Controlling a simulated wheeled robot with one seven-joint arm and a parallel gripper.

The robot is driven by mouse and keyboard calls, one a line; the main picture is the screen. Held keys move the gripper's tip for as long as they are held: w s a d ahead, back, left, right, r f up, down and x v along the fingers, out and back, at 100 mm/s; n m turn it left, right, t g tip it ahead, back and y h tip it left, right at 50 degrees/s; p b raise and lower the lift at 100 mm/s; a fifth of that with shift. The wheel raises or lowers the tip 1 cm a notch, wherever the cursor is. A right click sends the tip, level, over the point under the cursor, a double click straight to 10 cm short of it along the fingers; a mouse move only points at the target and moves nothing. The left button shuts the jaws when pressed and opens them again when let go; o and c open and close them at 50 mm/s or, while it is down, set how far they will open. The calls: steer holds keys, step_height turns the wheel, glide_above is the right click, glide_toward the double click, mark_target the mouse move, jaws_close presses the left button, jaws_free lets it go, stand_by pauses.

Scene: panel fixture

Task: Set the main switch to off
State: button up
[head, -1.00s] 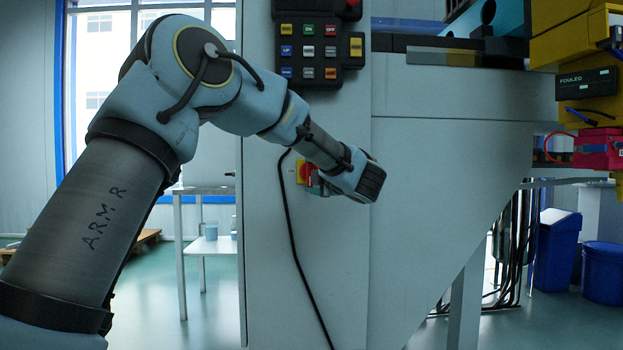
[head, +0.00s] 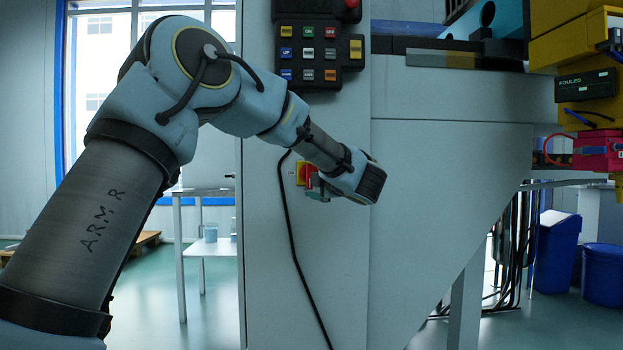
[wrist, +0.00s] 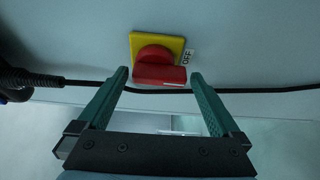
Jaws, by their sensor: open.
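The main switch is a red rotary knob with a bar handle (wrist: 158,75) on a yellow plate (wrist: 172,43). In the wrist view the handle lies crosswise, with a white mark near its right end. A small OFF label (wrist: 188,58) sits at the plate's right edge. My gripper (wrist: 160,78) is open, with one green finger at each end of the handle. I cannot tell whether either finger touches it. In the head view the switch (head: 302,174) shows on the grey cabinet front, partly hidden by my gripper (head: 319,188).
A black cable (head: 290,220) hangs down the cabinet beside the switch and also crosses behind the fingers in the wrist view (wrist: 250,90). A black button panel (head: 315,55) is mounted above. The cabinet front (head: 410,200) right of my wrist is bare.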

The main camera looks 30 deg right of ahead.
steer(key=s, duration=1)
steer(key=shift+s+a+p, duration=0.2)
steer(key=shift+s+p, duration=0.1)
steer(key=w+a+f+m+g+h, duration=0.4)
steer(key=w+a+f+m+h, duration=0.1)
steer(key=w+a+f+m, duration=0.5)
steer(key=a+f+m+g, duration=0.3)
steer(key=a+f+m, duration=0.25)
steer(key=a, duration=0.25)
steer(key=s+a+f+m+g+y, duration=0.1)
steer(key=s+a+f+g+y, duration=0.15)
steer(key=s+a+f, duration=0.5)
steer(key=s+a+f+m+g+y, duration=0.15)
steer(key=s+a+g, duration=0.3)
steer(key=a, duration=0.65)
steer(key=s+a+f+m+g+y, duration=0.1)
steer(key=s+a+f+g, duration=0.2)
steer(key=s+a+f, duration=0.5)
step_height(320, 180, up, 33)
steer(key=w+p, duration=0.1)
steer(key=p, duration=2.9)
steer(key=shift+w+a+t+p, duration=0.3)
steer(key=shift+w+a+p, duration=0.05)
steer(key=shift+a+p, duration=0.1)
